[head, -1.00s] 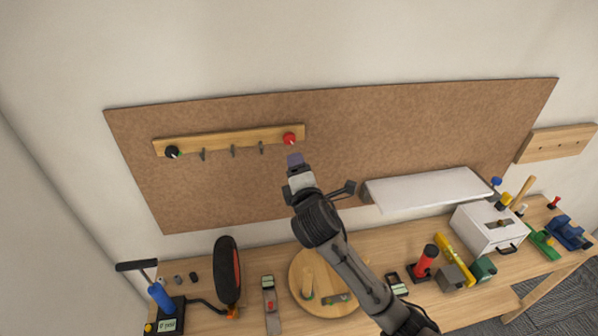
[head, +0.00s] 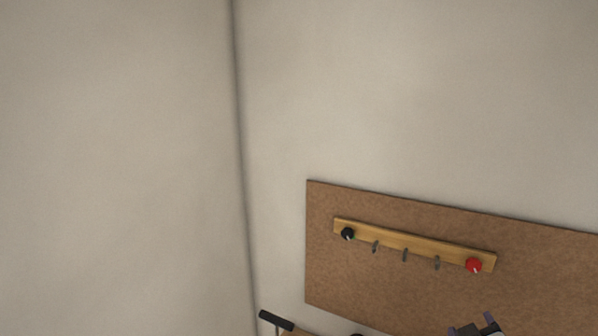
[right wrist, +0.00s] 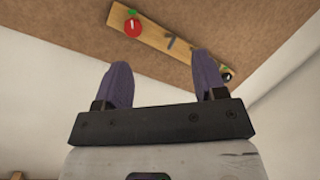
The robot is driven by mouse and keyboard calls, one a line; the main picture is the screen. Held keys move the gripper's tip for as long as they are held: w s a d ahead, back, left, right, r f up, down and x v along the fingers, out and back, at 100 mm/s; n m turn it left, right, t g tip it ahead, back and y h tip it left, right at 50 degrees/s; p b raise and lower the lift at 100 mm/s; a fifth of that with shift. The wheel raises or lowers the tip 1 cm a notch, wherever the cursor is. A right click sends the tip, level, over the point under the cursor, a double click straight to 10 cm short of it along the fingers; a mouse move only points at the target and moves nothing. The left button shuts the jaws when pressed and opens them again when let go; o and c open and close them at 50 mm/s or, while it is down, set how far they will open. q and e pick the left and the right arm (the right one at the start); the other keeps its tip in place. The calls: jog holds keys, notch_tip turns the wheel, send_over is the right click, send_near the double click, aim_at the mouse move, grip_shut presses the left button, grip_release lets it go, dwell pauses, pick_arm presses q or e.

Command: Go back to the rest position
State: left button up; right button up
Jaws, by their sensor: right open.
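My right gripper (head: 474,326) shows at the bottom edge of the head view, below the red knob. In the right wrist view its two purple fingers (right wrist: 165,85) stand apart with nothing between them. The gripper is open and empty, in front of the board and apart from the rail. My left gripper is in neither view.
A brown board (head: 330,270) hangs on the wall, with a wooden rail (head: 415,243) on it. A black pump handle (head: 276,319) shows at the bottom. The upper wall is bare.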

jog(key=s+a+f+m+g+y+p, duration=0.1)
jog(key=s+a+f+g+y+p, duration=0.15)
jog(key=s+a+f, duration=0.35)
jog(key=s+a+f+g+y+p, duration=0.2)
jog(key=s+a+f+y+p, duration=0.15)
jog(key=s, duration=0.45)
jog(key=s+a+f+g+p, duration=0.1)
jog(key=s+f, duration=0.4)
jog(key=s, duration=0.5)
jog(key=s+a+f+g+p, duration=0.2)
jog(key=s+f+g+p, duration=0.1)
jog(key=s, duration=0.6)
notch_tip(320, 180, down, 2)
jog(key=shift+s+f+m+g+y, duration=0.1)
jog(key=shift+s+m+g+y, duration=0.25)
jog(key=shift+g, duration=0.4)
dwell(1.4)
